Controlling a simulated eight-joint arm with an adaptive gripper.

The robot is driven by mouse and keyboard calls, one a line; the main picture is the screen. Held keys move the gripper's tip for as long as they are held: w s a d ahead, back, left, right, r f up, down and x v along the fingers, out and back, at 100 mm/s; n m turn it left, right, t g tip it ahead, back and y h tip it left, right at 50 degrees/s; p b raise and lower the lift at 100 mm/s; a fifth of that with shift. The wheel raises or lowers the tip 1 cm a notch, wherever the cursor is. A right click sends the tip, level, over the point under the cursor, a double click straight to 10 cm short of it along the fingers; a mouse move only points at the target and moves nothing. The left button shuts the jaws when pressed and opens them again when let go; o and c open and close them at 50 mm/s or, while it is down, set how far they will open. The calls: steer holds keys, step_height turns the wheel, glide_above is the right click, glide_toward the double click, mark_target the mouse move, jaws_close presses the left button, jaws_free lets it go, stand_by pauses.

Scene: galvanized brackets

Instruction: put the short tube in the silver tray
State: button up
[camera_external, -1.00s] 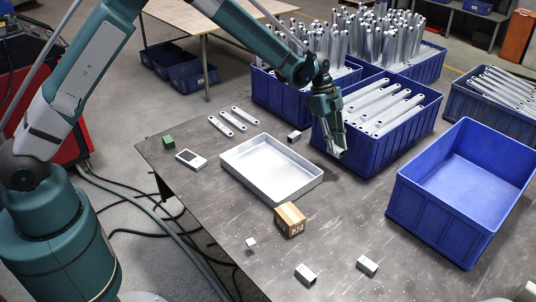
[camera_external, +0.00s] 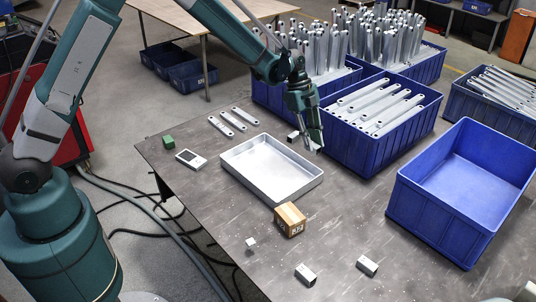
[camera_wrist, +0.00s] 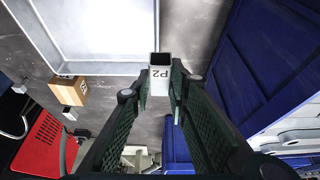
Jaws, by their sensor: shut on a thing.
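My gripper (camera_external: 314,148) is shut on a short square silver tube (camera_wrist: 160,75), marked P2 with a dark open end, seen between the fingers in the wrist view. In the outside view the fingers mostly hide this tube. The gripper is near the right side of the silver tray (camera_external: 262,198), between it and a blue bin. The tray is shallow and empty; it also shows at the upper left of the wrist view (camera_wrist: 92,68). Another short tube (camera_external: 292,136) is on the table behind the tray, beside the gripper.
A cardboard box (camera_external: 290,220) is close to the tray's front right. Two short tubes (camera_external: 305,274) (camera_external: 367,265) and a small cube (camera_external: 251,243) lie in front. A bracket-filled blue bin (camera_external: 362,152) and an empty blue bin (camera_external: 440,215) stand right. Flat brackets lie behind the tray.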

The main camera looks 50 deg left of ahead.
steer(key=b, duration=0.2)
glide_above(272, 173)
steer(key=a, duration=0.2)
steer(key=shift+d+r, duration=0.15)
steer(key=shift+d, duration=0.05)
steer(key=shift+f+b, duration=0.4)
steer(key=shift+f, duration=2.75)
steer(key=shift+f, duration=0.1)
steer(key=shift+f+b, duration=0.35)
steer(key=shift+f, duration=1.4)
steer(key=shift+f, duration=0.15)
steer(key=o, duration=0.9)
